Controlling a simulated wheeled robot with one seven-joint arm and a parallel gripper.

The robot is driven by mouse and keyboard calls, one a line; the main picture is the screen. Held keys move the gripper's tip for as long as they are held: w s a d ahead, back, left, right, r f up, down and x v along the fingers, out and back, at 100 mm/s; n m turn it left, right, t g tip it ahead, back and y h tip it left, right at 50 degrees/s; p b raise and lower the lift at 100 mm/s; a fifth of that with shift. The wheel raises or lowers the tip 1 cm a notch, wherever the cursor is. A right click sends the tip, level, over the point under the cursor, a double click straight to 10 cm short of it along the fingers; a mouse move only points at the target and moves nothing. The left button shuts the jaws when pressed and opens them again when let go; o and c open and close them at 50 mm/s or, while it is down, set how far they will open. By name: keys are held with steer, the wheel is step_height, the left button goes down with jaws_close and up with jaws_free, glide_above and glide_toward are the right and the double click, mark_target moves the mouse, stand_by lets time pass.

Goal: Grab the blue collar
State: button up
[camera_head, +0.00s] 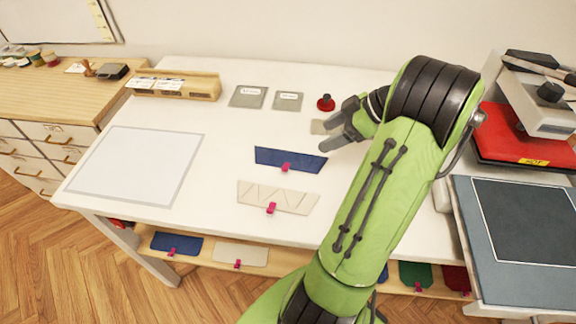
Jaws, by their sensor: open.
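The blue collar (277,157) lies flat on the white table, a long dark blue piece with a pink clip at its lower edge. My gripper (331,136) is just right of the collar's right end and appears above the table. Its two dark fingers are apart with nothing between them. I cannot tell its exact height over the table. Another blue piece (176,243) with a pink clip lies on the shelf below the table.
A cream collar (277,197) lies just in front of the blue one. A white sheet (135,163) covers the table's left. Two grey cards (248,96) (287,101) and a red-based stamp (326,103) lie behind. A red press (515,133) stands at right.

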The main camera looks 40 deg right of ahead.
mark_target(287, 164)
steer(key=b+x, duration=0.2)
steer(key=x, duration=0.3)
steer(key=b+x, duration=0.2)
steer(key=x, duration=0.3)
steer(key=s+f+b+x, duration=0.1)
steer(key=b+x, duration=0.1)
steer(key=x, duration=0.3)
steer(key=shift+w+f+b, duration=0.15)
steer(key=shift+f+b, duration=0.1)
steer(key=shift+b, duration=0.05)
steer(key=shift+d+r, duration=0.1)
steer(key=c, duration=1.1)
